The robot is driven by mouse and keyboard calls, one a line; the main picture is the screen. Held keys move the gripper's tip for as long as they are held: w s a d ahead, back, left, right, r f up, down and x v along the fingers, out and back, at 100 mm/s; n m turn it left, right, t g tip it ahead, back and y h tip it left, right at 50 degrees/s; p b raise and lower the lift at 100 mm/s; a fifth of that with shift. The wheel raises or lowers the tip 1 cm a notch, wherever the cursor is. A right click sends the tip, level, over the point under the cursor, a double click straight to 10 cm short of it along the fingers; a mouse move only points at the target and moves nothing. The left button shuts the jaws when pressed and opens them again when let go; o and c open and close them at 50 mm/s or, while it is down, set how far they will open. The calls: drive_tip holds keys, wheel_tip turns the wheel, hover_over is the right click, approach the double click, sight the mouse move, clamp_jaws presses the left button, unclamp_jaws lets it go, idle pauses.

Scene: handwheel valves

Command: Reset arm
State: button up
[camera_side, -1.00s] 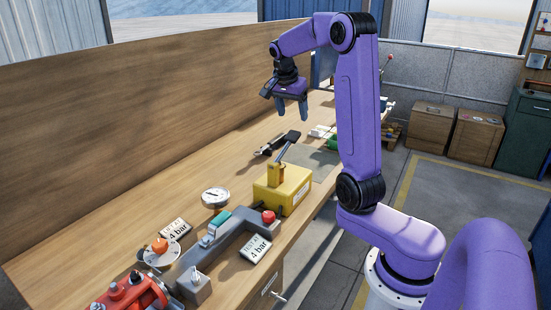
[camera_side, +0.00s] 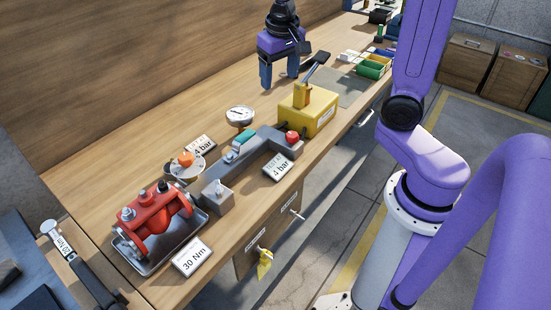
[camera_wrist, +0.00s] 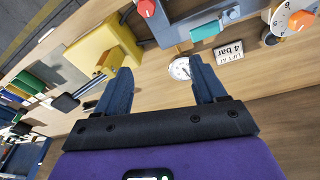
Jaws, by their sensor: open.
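My gripper (camera_side: 280,80) hangs over the bench behind the yellow box (camera_side: 308,112) and the pressure gauge (camera_side: 239,115), its fingers pointing down. Its jaws are open, with nothing visible between them. In the wrist view my gripper (camera_wrist: 161,67) has its blue fingers spread, with the gauge (camera_wrist: 180,68) below between their tips. The yellow box (camera_wrist: 98,48) with its black-ended lever lies left of the fingers there. The grey block with a red knob (camera_side: 292,137) and a teal part (camera_side: 240,142) stands in front. No handwheel can be made out for certain.
A dial with an orange knob (camera_side: 185,159), a red flanged fitting (camera_side: 155,210) in a tray and a "30 Nm" card (camera_side: 192,257) stand towards the front left. A torque wrench (camera_side: 85,270) lies at lower left. Coloured bins (camera_side: 372,66) stand farther back. A wooden wall runs behind.

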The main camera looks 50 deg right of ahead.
drive_tip(key=s+a+f+n, duration=0.1)
drive_tip(key=s+a+n, duration=0.2)
drive_tip(key=s+n, duration=0.2)
drive_tip(key=s+a+f+n+g+y, duration=0.1)
drive_tip(key=s+n, duration=0.4)
drive_tip(key=s, duration=0.5)
drive_tip(key=s+a+f+n, duration=0.2)
drive_tip(key=s+a+n, duration=0.2)
drive_tip(key=s, duration=0.4)
drive_tip(key=shift+a+f+n+y, duration=0.3)
drive_tip(key=shift+f+n+y, duration=0.1)
drive_tip(key=shift+n, duration=0.5)
drive_tip(key=shift+r, duration=0.1)
